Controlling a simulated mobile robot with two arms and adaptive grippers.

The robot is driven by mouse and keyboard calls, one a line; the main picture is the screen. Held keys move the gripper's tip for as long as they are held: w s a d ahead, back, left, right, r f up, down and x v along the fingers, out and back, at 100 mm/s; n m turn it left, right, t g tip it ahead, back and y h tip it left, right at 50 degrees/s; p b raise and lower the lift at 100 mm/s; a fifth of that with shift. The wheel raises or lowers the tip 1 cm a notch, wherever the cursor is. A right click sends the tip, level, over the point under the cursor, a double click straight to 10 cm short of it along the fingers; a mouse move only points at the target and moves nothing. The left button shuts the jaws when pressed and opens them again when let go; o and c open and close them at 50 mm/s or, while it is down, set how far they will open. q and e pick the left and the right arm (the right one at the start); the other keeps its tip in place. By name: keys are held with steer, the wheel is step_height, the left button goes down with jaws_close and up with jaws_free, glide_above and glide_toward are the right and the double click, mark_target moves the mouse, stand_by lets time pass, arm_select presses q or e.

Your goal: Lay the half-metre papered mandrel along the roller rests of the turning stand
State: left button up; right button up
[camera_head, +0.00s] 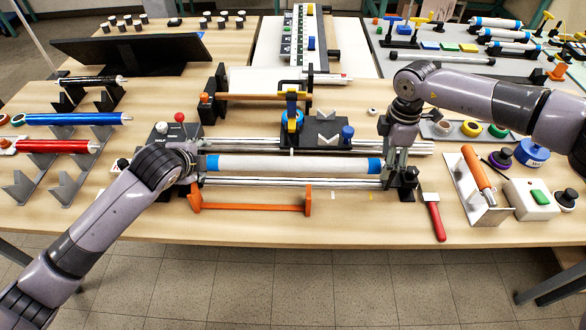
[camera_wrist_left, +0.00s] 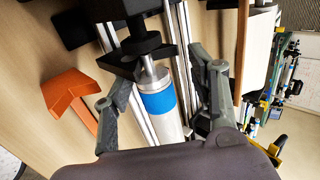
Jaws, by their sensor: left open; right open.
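The papered mandrel (camera_head: 290,164), a pale tube with blue bands near its ends, lies level along the turning stand (camera_head: 290,183), above its bright rails. My left gripper (camera_head: 195,165) is at its left end. In the left wrist view my open left gripper (camera_wrist_left: 165,98) has one finger on each side of the mandrel's blue band (camera_wrist_left: 158,104), with gaps beside it. My right gripper (camera_head: 393,165) is at the mandrel's right end, and it is open. The roller rests under the tube are largely hidden by the grippers, so contact with them cannot be seen clearly.
An orange bracket (camera_head: 250,207) lies in front of the stand. A red-handled tool (camera_head: 434,216) lies front right. Blue and red tubes (camera_head: 75,119) rest on V-stands at left. A blue-topped clamp (camera_head: 291,118) stands behind the mandrel. The front table strip is mostly clear.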

steer(key=shift+r, duration=0.1)
arm_select(q)
steer(key=v, duration=1.2)
arm_select(e)
step_height(320, 180, up, 12)
stand_by(0.3)
